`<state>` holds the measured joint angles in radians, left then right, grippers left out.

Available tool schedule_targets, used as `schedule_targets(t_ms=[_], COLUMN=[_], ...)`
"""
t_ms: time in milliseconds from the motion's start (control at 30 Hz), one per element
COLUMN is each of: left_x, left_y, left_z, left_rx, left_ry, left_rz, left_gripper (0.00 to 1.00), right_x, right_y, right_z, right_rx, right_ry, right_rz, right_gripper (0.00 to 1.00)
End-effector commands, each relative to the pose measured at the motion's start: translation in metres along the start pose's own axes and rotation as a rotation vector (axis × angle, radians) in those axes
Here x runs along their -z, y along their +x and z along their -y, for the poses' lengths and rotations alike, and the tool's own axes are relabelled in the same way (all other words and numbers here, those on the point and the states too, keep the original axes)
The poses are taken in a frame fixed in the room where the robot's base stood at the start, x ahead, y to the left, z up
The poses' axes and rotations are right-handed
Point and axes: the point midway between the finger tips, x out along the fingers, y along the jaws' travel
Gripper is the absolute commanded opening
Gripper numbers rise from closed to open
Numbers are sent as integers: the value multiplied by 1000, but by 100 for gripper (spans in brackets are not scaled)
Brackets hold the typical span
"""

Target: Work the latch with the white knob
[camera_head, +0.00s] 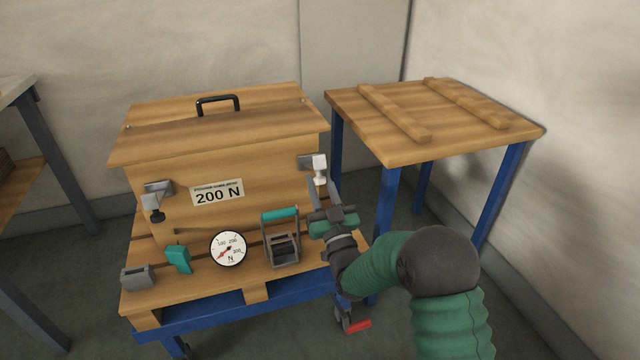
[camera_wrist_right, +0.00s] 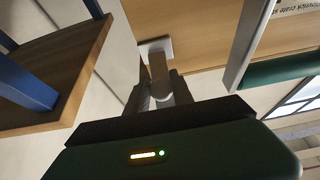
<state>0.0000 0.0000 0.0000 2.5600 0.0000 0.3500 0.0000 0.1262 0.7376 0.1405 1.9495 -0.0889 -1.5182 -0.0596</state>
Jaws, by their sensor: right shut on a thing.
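The latch with the white knob (camera_head: 320,164) is on the right end of the wooden crate's front (camera_head: 250,165), near the lid edge. My right gripper (camera_head: 323,188) reaches up to it from below and is shut on the white knob. In the right wrist view the latch's pale plate (camera_wrist_right: 155,47) shows beyond the fingers (camera_wrist_right: 163,92), and the fingers hide part of the knob. A second latch with a black knob (camera_head: 156,215) is on the crate's left end. My left gripper is not in view.
The crate stands on a blue-framed pallet cart (camera_head: 255,308). A wooden table (camera_head: 400,140) stands close on the right.

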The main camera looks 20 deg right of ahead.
Motion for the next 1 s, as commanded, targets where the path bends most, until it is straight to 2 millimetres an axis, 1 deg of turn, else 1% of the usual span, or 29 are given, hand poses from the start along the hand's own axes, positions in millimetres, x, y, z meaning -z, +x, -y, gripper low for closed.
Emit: schedule_targets(t_ms=[33,200,233,367,400,667,767,867,967,1000], left_x=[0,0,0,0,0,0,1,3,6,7], left_y=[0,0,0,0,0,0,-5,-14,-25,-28], left_z=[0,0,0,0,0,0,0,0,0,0], left_rx=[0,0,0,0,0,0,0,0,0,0], left_ry=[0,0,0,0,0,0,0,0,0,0], left_rz=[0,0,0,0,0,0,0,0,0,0], left_gripper=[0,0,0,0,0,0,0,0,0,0], right_x=[-5,-4,-4,-3,-3,0,0,2,2,2], right_y=[-1,-1,-1,-1,-1,-1,-8,-26,-54,-66], right_z=[0,0,0,0,0,0,0,0,0,0], right_rx=[1,1,1,1,1,0,0,0,0,0], right_ry=[1,1,1,1,0,0,0,0,1,1], right_rz=[13,12,12,9,8,4,7,10,12,14], right_gripper=[0,0,31,48,49,49,49,49,49,49])
